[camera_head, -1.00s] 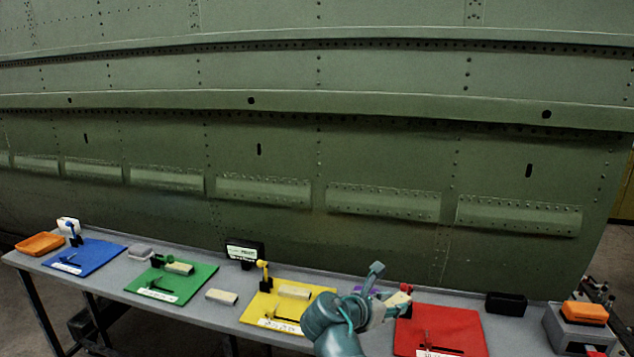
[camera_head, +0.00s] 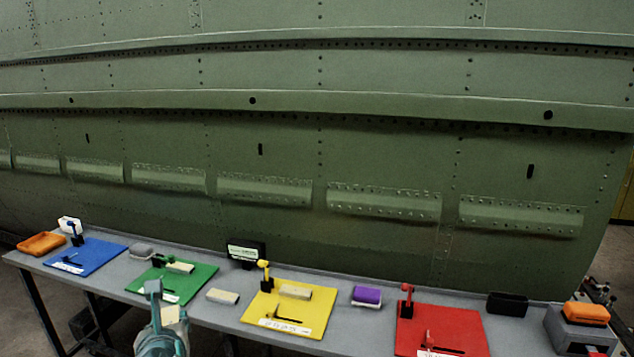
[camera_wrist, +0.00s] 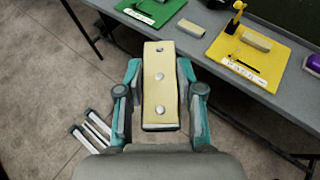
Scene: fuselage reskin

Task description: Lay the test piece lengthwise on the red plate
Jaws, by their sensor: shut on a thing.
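The test piece (camera_wrist: 160,70) is a pale beige rectangular bar with a row of three round studs or holes. My gripper (camera_wrist: 160,105) is shut on it, one teal-and-grey finger on each side, and the bar points away from the wrist. In the head view, my gripper with the pale piece (camera_head: 170,315) is at the bottom left, in front of the green plate. The red plate (camera_head: 465,325) lies at the right of the bench, far from my gripper. It carries a red upright clamp (camera_head: 406,300) at its back left and a small dark part near its front.
The grey bench also bears blue (camera_head: 98,254), green (camera_head: 200,280) and yellow (camera_head: 318,318) plates with clamps. Pale blocks lie on the green and yellow plates, another between them. A purple-topped block (camera_head: 367,295) stands left of the red plate. A riveted green fuselage rises behind.

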